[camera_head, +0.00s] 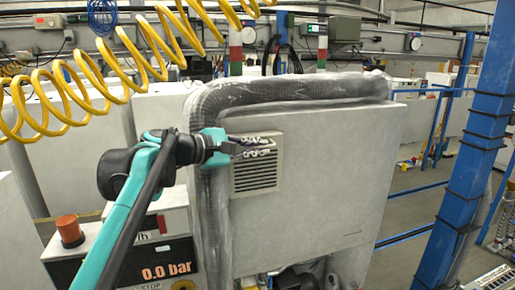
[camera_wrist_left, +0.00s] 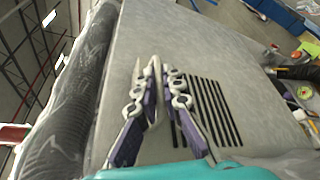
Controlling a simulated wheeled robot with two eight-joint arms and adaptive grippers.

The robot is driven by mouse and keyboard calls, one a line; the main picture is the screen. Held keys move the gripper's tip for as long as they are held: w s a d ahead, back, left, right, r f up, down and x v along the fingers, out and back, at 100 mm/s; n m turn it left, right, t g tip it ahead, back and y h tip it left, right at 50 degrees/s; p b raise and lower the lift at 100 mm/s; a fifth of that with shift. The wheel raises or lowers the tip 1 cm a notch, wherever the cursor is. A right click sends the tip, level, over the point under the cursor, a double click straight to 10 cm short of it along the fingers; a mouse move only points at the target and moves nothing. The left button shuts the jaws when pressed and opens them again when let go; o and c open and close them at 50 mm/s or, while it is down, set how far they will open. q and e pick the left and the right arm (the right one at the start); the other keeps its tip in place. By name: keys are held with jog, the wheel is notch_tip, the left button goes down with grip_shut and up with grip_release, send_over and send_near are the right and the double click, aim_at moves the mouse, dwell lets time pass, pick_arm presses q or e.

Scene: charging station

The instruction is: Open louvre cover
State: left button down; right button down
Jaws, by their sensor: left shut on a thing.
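The louvre cover (camera_head: 256,178) is a cream, square vent with dark horizontal slots, on the front of a large white cabinet (camera_head: 330,175). In the left wrist view, its dark slots (camera_wrist_left: 213,112) show to the right of the fingers. My left gripper (camera_head: 266,147) is at the upper part of the cover, coming in from the left. Its purple and grey fingers (camera_wrist_left: 158,80) are closed together on a thin pale edge of the louvre cover. The fingers hide part of the cover. I cannot tell whether the cover stands away from the cabinet. My right gripper is not in view.
A thick grey wrapped hose (camera_head: 213,215) runs down beside the cover and along the cabinet top. A yellow coiled hose (camera_head: 85,85) hangs at upper left. A blue post (camera_head: 475,150) stands at right. A box with a "0.0 bar" display (camera_head: 165,271) stands at lower left.

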aim_at(261, 159)
pick_arm(q)
jog(key=shift+s+d+f, duration=0.1)
jog(key=s+d+f+m+t+h+b, duration=0.2)
jog(key=s+d+f+m+t+b, duration=0.1)
jog(key=s+f+m+b, duration=0.55)
notch_tip(261, 159, down, 15)
jog(key=m+h+b, duration=0.2)
jog(key=m+b, duration=0.4)
jog(key=b, duration=0.4)
jog(key=shift+a+r+m+h, duration=0.15)
jog(key=shift+m+h, duration=0.2)
jog(key=shift+h, duration=0.05)
dwell(0.4)
dwell(0.5)
